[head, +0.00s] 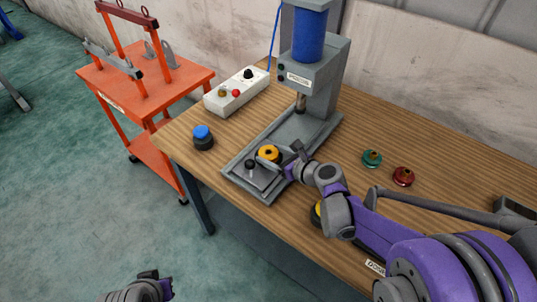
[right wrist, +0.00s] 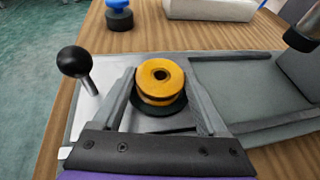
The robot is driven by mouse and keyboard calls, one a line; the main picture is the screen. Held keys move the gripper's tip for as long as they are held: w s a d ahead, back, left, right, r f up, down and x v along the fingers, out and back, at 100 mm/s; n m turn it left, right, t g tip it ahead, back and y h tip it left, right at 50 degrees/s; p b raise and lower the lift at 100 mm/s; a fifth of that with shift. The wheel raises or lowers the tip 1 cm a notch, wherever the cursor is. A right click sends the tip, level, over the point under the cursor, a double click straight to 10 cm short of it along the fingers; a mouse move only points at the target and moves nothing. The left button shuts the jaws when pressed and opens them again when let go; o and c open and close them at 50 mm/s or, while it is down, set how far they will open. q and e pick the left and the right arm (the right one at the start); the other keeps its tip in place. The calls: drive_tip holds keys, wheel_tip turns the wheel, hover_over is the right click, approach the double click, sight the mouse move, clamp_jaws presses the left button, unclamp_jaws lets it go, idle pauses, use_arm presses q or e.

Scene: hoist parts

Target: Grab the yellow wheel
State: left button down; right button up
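The yellow wheel (head: 268,153) sits on a black round seat on the grey press base (head: 284,133). It also shows in the right wrist view (right wrist: 160,78), with a dark hole in its top. My right gripper (head: 285,157) reaches it from the right. In the right wrist view its two fingers (right wrist: 160,100) stand apart, one on each side of the wheel, with narrow gaps seeming to show. My left gripper (head: 150,288) is at the bottom edge of the head view, away from the table; its fingers are not clear.
A black ball-topped lever (right wrist: 76,62) stands left of the wheel. The press column (head: 318,80) rises behind. A blue-black button (head: 203,137), control box (head: 237,91), green wheel (head: 372,158) and red wheel (head: 403,176) are on the table. Another yellow part (head: 316,212) is partly hidden by my right arm.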

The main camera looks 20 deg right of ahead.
clamp_jaws()
